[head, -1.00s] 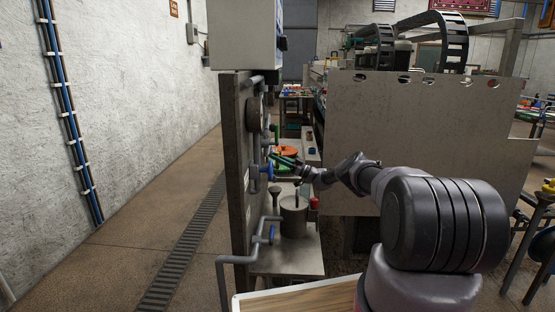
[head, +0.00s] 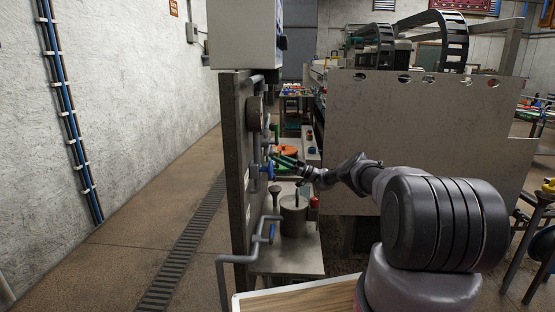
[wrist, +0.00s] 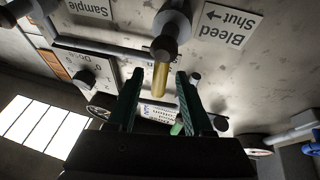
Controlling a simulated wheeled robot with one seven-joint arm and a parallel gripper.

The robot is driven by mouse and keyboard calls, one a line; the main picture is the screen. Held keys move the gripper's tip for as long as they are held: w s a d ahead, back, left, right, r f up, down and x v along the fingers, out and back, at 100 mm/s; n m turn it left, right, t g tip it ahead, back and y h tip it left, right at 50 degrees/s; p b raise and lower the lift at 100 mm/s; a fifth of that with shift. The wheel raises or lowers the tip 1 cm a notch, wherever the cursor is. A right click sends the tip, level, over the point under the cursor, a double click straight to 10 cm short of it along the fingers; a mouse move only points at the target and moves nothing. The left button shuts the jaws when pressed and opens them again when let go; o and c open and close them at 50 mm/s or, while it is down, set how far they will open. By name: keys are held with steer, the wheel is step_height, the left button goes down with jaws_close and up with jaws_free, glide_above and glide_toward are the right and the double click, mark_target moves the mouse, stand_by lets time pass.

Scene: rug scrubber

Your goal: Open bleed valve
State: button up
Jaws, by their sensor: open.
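The bleed valve shows in the wrist view as a dark round stem on the panel with a brass handle (wrist: 161,80) standing out from it. Beside it is a white label (wrist: 228,22) reading "Bleed" and "Shut" with an arrow, upside down in this view. My gripper (wrist: 159,73) is open, its green fingers on either side of the brass handle with gaps visible on both sides. In the head view my gripper (head: 275,156) is at the panel (head: 236,150), near its blue handle; the brass handle cannot be made out there.
A "Sample" label (wrist: 90,6) and a dark knob (wrist: 84,78) are nearby on the panel. A blue handle (head: 267,171) sits close below my fingers. A grey pot (head: 293,215) stands on the shelf underneath. A large grey plate (head: 430,140) stands behind my arm.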

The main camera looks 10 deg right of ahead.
steer(key=v, duration=1)
steer(key=v, duration=0.9)
steer(key=shift+r, duration=0.15)
steer(key=shift+d, duration=0.1)
